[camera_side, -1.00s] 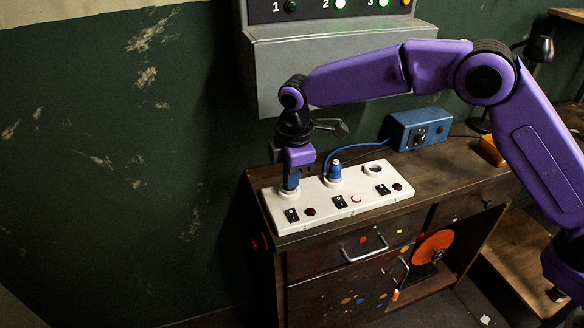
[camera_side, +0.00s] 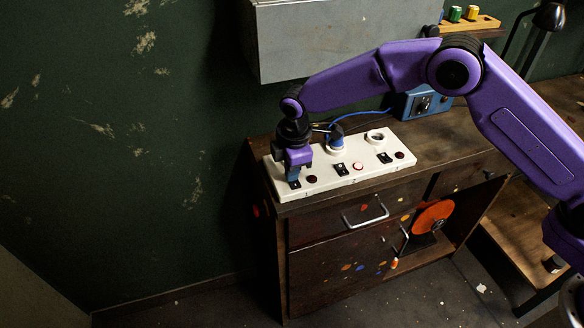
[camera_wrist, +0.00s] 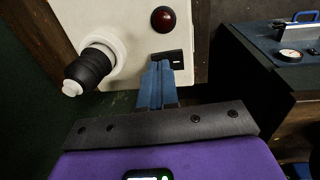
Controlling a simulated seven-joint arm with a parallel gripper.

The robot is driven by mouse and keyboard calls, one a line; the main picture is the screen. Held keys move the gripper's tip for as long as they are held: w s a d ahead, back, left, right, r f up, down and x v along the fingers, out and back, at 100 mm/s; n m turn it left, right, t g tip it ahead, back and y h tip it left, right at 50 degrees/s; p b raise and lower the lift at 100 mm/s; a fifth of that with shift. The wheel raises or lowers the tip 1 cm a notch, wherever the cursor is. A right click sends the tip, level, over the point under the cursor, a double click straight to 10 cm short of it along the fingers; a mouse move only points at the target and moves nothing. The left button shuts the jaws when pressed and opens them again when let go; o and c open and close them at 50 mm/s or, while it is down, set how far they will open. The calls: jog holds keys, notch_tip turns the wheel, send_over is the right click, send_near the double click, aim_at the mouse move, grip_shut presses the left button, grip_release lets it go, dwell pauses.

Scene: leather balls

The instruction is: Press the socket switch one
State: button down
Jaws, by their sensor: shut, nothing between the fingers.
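The white socket strip (camera_side: 325,180) lies on the wooden cabinet, with black rocker switches and round lamps along its front. Switch one (camera_wrist: 168,57) shows in the wrist view as a black rocker beside a dark red lamp (camera_wrist: 164,19). My gripper (camera_side: 294,180) is shut and empty, pointing down at switch one at the strip's left end and largely covering it. In the wrist view my blue fingertips (camera_wrist: 162,66) meet the switch's near edge; I cannot tell whether they press it. Switch two (camera_side: 340,169) has a red lit lamp (camera_side: 358,166) beside it.
A black plug (camera_wrist: 88,68) stands in a white socket close to my fingers. A blue plug (camera_side: 336,140) with a cable sits in the middle socket. A blue box (camera_side: 425,103) stands behind on the cabinet, below a grey wall unit (camera_side: 340,40).

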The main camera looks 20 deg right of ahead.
jog(key=shift+f, duration=0.1)
jog(key=shift+f, duration=0.25)
jog(key=shift+s, duration=0.85)
jog(key=shift+r, duration=0.15)
notch_tip(320, 180, up, 14)
jog(key=s, duration=0.1)
jog(key=shift+s, duration=0.25)
